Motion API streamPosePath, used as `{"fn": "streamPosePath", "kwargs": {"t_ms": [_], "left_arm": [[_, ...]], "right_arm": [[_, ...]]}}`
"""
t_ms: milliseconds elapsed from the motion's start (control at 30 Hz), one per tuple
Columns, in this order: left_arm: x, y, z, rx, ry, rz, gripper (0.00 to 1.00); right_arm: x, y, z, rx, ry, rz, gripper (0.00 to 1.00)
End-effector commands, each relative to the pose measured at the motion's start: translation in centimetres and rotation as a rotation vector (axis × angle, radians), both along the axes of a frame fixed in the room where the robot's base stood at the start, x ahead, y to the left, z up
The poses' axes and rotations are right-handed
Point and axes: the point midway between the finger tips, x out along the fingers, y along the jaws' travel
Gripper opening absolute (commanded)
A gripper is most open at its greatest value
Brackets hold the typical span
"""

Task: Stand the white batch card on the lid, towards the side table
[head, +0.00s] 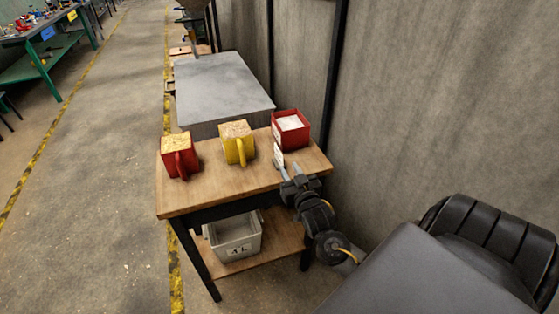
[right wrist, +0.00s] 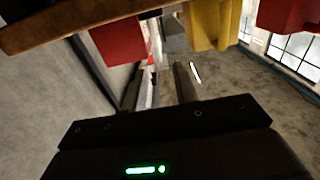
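The white batch card (head: 278,156) stands upright on the wooden side table, in front of the red box. It has dark marks on its face. My right gripper (head: 290,171) is at the table's right front part, its fingers apart and close to the card. The card does not look clamped, and its lower edge is partly hidden by a finger. In the right wrist view the two fingers (right wrist: 158,88) are apart, with the card hard to make out. A broad grey flat top (head: 222,82), perhaps the lid, lies behind the side table (head: 215,195). My left gripper is not visible.
A grey bin (head: 235,240) is on the lower shelf. A wall rises on the right.

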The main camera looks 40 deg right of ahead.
Motion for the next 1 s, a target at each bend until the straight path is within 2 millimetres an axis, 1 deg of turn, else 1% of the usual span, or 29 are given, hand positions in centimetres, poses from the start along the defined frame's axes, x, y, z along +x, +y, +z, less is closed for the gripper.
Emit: {"fn": "streamPosePath", "kwargs": {"t_ms": [200, 300, 567, 733, 833, 900, 1000], "left_arm": [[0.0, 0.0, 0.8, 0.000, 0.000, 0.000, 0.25], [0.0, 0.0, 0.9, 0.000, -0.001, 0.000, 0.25], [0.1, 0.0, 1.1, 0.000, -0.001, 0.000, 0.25], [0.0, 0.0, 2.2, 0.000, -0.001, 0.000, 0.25], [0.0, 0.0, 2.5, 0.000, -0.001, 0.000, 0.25], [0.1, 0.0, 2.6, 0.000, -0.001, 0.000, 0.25], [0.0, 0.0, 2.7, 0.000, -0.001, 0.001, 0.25]], "right_arm": [[3.3, -1.2, 0.3, -0.001, -0.001, -0.001, 0.29], [4.3, -1.5, 0.1, -0.002, 0.002, 0.000, 0.29], [5.1, -1.8, 0.0, 0.000, 0.003, 0.001, 0.29], [7.2, -2.6, 0.2, -0.002, 0.002, -0.001, 0.29], [8.5, -3.0, 0.0, -0.002, 0.002, -0.001, 0.29], [9.2, -3.2, -0.1, -0.001, 0.003, 0.000, 0.29], [9.7, -3.4, -0.2, 0.000, 0.003, 0.001, 0.29]]}}
